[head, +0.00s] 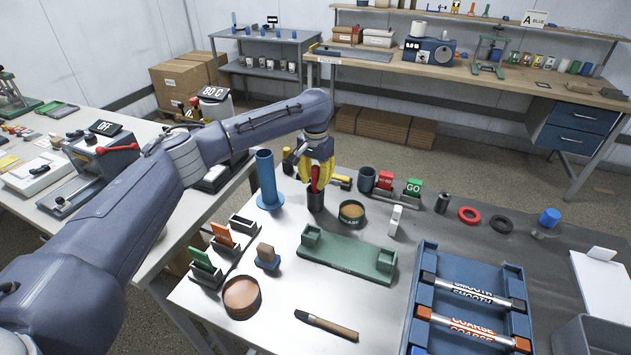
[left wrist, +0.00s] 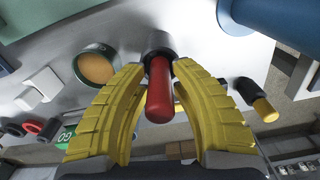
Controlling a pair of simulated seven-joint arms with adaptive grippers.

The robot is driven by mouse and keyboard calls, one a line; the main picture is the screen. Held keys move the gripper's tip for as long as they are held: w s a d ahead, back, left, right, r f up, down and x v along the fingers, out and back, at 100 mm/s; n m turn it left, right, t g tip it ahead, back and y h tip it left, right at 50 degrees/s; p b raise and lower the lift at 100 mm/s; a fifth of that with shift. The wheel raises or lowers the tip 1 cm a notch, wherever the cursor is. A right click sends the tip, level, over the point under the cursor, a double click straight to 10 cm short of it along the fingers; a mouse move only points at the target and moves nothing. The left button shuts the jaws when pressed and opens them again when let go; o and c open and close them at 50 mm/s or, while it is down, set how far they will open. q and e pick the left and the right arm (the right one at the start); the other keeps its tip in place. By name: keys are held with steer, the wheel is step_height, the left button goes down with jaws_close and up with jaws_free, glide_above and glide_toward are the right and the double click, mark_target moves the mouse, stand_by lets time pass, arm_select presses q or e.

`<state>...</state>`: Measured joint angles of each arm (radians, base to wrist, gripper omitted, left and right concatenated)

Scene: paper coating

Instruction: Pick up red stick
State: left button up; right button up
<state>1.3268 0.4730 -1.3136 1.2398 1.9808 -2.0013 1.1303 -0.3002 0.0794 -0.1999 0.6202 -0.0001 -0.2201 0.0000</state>
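The red stick (head: 314,176) stands upright in a small dark cup (head: 316,203) on the grey table. In the left wrist view the red stick (left wrist: 158,92) points toward the camera, with the dark cup (left wrist: 158,42) at its far end. My left gripper (head: 319,181) has yellow fingers and is above the cup, pointing down. In the left wrist view the left gripper (left wrist: 160,70) is open, with one finger on each side of the stick and gaps beside it. The stick's lower end is hidden in the cup. My right gripper is in neither view.
A tall blue tube (head: 267,180) stands close on the left. A round green-rimmed tin (head: 352,212) is just right of the cup. A green holder (head: 347,259) lies in front, and a blue rack (head: 424,300) with rollers is at front right.

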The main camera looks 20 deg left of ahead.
arm_select(q)
jaws_close()
stand_by(0.3)
